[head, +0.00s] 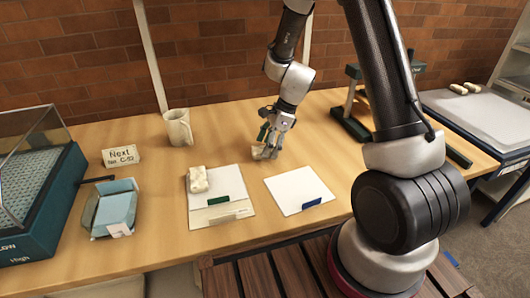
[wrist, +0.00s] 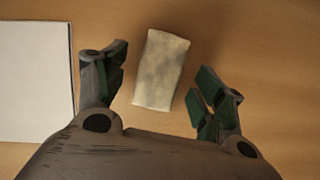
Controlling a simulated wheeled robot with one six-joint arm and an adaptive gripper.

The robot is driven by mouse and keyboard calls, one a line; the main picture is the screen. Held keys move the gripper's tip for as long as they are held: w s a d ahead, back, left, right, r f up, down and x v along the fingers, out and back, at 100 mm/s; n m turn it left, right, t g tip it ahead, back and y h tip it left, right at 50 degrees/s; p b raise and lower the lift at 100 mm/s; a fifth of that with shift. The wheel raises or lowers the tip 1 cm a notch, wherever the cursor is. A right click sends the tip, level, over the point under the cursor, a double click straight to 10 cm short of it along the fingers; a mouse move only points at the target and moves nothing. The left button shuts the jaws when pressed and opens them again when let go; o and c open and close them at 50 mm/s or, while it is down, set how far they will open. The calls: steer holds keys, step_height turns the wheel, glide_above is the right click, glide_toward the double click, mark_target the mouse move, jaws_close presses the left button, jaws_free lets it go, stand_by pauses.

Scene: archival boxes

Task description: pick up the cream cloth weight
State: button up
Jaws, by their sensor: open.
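A cream cloth weight (wrist: 161,69) lies on the wooden table, seen from above in the wrist view between the two fingers of my gripper (wrist: 160,88). The fingers are open, with a gap on each side of the weight. In the head view my gripper (head: 268,138) points down over this weight (head: 262,153), which is partly covered by the fingers. A second cream weight (head: 198,180) lies on the white folder with a green tab at the left.
A white sheet with a blue tab (head: 300,190) lies in front of my gripper. A mug (head: 178,128), a sign (head: 121,156), a blue box (head: 115,208) and a glass-lidded case (head: 35,180) stand to the left. A green stand (head: 352,110) is to the right. Two small cream pieces (head: 465,87) lie on the right-hand table.

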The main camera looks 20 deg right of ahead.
steer(key=shift+a+f, duration=0.2)
steer(key=shift+f, duration=0.35)
steer(key=c, duration=1.4)
steer(key=shift+r, duration=0.1)
